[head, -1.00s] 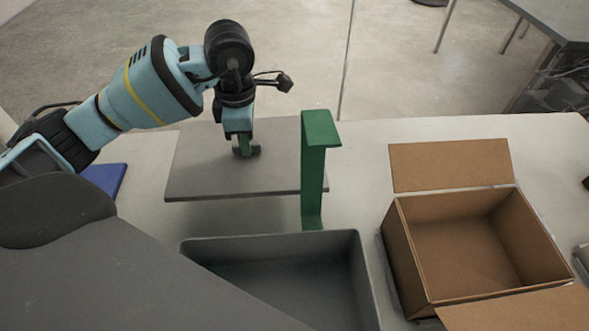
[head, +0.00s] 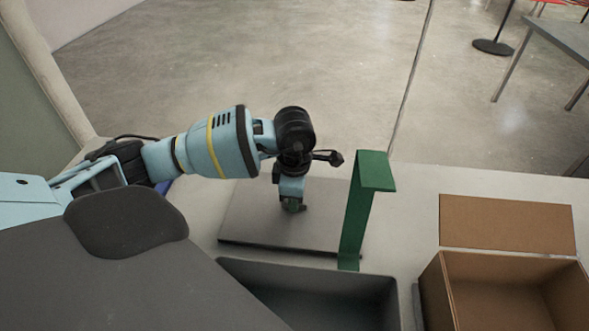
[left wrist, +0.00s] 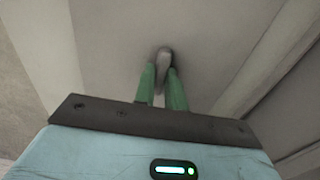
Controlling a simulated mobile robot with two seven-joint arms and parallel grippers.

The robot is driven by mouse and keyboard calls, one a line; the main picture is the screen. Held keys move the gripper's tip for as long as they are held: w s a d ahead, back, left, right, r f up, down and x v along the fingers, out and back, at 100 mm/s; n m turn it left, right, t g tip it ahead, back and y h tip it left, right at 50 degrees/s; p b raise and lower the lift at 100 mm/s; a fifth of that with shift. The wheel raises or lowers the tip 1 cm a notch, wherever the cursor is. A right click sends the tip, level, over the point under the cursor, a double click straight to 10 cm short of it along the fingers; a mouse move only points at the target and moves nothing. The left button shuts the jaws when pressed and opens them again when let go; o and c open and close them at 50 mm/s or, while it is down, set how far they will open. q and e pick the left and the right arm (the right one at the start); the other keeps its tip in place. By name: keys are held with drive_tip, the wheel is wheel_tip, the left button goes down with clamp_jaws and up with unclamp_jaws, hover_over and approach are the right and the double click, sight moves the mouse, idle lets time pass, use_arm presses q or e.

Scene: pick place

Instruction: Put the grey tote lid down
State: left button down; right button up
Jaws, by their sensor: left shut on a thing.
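The grey tote lid (head: 255,228) is a flat grey panel at the middle of the table in the head view, lying at or just above the surface. My left gripper (head: 294,207) is over the lid's middle, pointing down. In the left wrist view its green fingers (left wrist: 162,88) are shut on the lid's small handle (left wrist: 164,60). The grey tote (head: 385,287) stands open in front of the lid, partly hidden by my own body. My right gripper is not in view.
A green upright bracket (head: 360,212) stands close to the lid's right edge. An open cardboard box (head: 437,290) is at the right. A blue item (head: 163,186) is mostly hidden behind my left arm. Bare table (head: 415,190) shows behind the box and bracket.

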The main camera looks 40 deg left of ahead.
use_arm(q)
drive_tip(key=shift+f, duration=0.15)
drive_tip(key=c, duration=1.5)
unclamp_jaws()
drive_tip(key=shift+o, duration=0.2)
wheel_tip(320, 180, up, 12)
